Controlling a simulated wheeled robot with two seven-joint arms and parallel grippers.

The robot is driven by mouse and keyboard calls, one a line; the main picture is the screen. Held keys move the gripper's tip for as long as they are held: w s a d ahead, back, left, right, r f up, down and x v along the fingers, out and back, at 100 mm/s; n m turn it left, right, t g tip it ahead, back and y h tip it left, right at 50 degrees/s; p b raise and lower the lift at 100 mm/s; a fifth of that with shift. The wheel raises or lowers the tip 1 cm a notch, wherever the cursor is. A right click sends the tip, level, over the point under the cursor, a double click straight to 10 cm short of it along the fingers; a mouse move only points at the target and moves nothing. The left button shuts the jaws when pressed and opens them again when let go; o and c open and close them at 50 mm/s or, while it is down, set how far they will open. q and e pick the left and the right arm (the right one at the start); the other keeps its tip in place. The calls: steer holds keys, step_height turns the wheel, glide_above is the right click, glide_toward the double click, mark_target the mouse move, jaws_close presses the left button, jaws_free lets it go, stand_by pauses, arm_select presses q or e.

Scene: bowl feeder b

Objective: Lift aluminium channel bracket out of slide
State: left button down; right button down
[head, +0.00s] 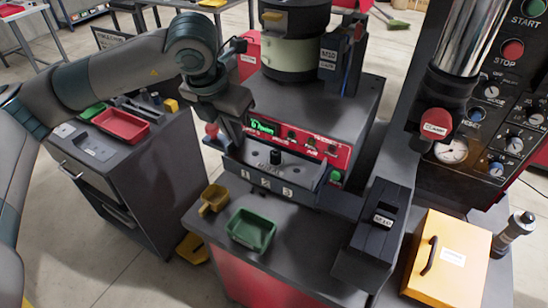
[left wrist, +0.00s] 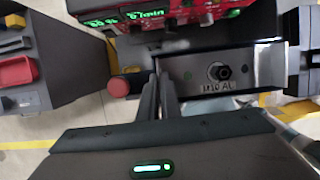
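The aluminium channel bracket (head: 262,158) is a pale metal piece lying in the slide (head: 283,190) under the red control panel. In the left wrist view the bracket (left wrist: 200,72) shows a dark round fitting and the lettering "M10 AL". My left gripper (head: 236,147) points down at the bracket's left end. In the left wrist view the fingers of my left gripper (left wrist: 161,85) stand close together at that end. A thin edge seems to lie near the fingertips, but I cannot tell whether they pinch it. My right gripper is not in view.
The bowl feeder (head: 293,55) stands behind the panel. A green tray (head: 251,230) and a yellow scoop-like bin (head: 214,199) sit in front. A black block (head: 374,235) and an orange box (head: 449,257) stand to the right. A red tray (head: 121,124) lies on the left cabinet.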

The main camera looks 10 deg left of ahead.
arm_select(q)
steer(key=shift+r, duration=0.2)
steer(key=shift+r, duration=1.8)
